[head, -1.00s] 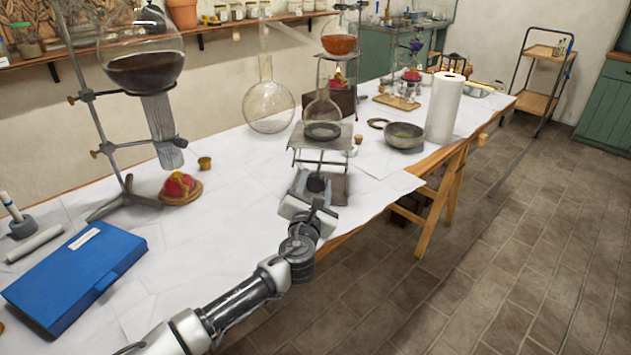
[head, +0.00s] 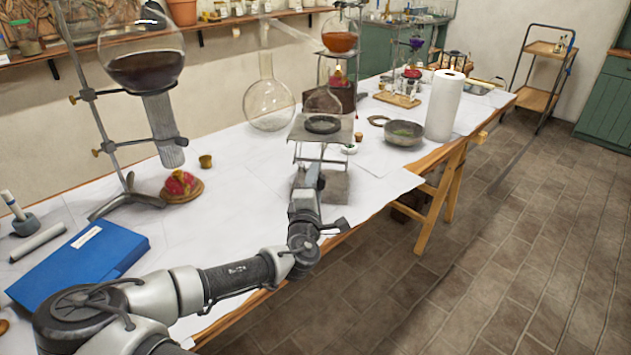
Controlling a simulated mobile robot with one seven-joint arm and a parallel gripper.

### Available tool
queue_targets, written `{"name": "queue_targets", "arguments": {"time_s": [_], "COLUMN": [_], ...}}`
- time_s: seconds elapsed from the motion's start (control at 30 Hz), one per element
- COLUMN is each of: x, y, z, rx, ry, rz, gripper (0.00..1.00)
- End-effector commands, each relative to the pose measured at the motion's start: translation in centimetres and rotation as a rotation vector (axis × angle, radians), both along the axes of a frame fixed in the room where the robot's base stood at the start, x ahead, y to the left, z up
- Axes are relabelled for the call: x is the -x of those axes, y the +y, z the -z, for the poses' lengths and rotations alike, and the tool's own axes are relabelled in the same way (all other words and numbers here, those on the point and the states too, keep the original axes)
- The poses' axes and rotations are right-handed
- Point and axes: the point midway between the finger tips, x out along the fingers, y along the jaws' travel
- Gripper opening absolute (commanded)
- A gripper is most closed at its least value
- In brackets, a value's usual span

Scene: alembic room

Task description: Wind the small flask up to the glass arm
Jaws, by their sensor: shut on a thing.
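The small clear flask (head: 322,101) sits in a dark ring (head: 322,125) on the top plate of a grey lab jack (head: 298,133). The glass arm (head: 292,30) slopes down to the right from above the large round flask (head: 269,106), toward the space over the small flask. I cannot tell whether the small flask's mouth touches the arm's end. My gripper (head: 309,178) is at the front of the jack, low down, shut on the jack's knob. The knob itself is hidden by my gripper.
A grey bowl (head: 404,134) and paper roll (head: 444,106) stand to the right. A blue case (head: 80,262) and a retort stand (head: 130,203) are at left. Papered table before the jack is clear.

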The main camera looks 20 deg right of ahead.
Motion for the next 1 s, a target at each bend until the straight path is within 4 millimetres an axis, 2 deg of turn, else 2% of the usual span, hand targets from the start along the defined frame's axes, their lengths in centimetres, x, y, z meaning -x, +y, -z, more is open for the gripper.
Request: {"name": "queue_targets", "arguments": {"time_s": [0.6, 1.0], "x": [-0.07, -0.08], "y": [-0.08, -0.06], "z": [-0.20, -0.27], "rx": [-0.481, -0.666], "ry": [-0.305, -0.423], "rz": [0.000, -0.003], "gripper": [0.19, 0.19]}}
